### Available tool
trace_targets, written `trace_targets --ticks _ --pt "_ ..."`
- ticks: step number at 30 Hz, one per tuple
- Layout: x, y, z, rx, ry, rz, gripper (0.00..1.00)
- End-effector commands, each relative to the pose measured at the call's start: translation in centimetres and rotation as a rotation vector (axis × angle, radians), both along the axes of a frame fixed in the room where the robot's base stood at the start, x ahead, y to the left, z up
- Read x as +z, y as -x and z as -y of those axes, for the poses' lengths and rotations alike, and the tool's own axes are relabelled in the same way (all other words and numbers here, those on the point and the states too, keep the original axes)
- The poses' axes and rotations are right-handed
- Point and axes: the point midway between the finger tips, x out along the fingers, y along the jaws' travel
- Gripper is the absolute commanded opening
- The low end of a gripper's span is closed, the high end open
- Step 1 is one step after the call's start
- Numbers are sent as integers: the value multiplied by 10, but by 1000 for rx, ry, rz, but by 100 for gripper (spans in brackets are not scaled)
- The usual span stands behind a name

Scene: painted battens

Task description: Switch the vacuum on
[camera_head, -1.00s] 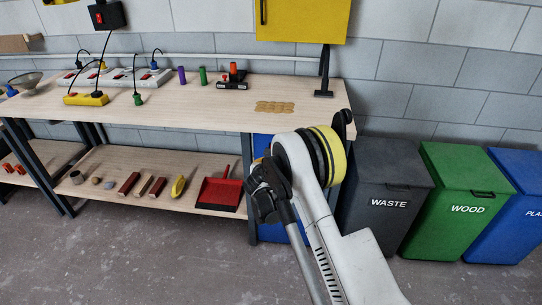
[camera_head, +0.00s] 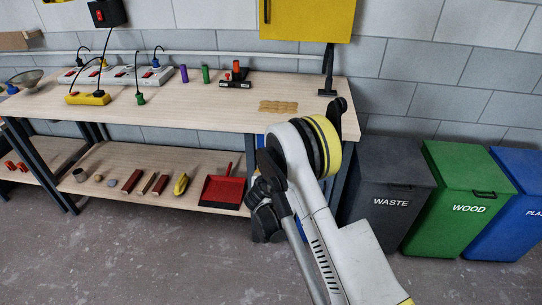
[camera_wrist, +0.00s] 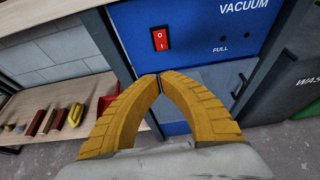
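The vacuum (camera_wrist: 203,20) is a blue-fronted unit lettered VACUUM, beneath the workbench. Its red rocker switch (camera_wrist: 160,39), marked 0 and I, is plainly visible in the wrist view. I cannot tell which side is pressed in. My gripper (camera_wrist: 159,77) has two ribbed yellow fingers whose tips meet, with nothing between them. The tips appear just below the switch in the picture, and contact with the panel cannot be seen. In the head view my own arm hides most of the vacuum and the gripper fingers.
The workbench (camera_head: 215,113) holds power strips and several small items. Its lower shelf (camera_head: 110,160) holds blocks, a yellow item and a red dustpan (camera_head: 221,190). A grey waste bin (camera_head: 390,195), green wood bin (camera_head: 465,190) and blue bin (camera_head: 510,220) stand at right. Floor in front is open.

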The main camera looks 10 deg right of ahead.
Motion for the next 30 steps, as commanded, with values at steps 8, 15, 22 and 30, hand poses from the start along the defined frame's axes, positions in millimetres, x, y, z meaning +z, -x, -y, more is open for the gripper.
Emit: trace_targets --ticks 8,15,22,30 --pt "-1 0 0 0 0 0 0" --pt "-13 -20 7 -2 -2 -1 0" --pt "-35 -64 22 -2 -1 0 0" --pt "-47 -107 36 -1 0 0 0"
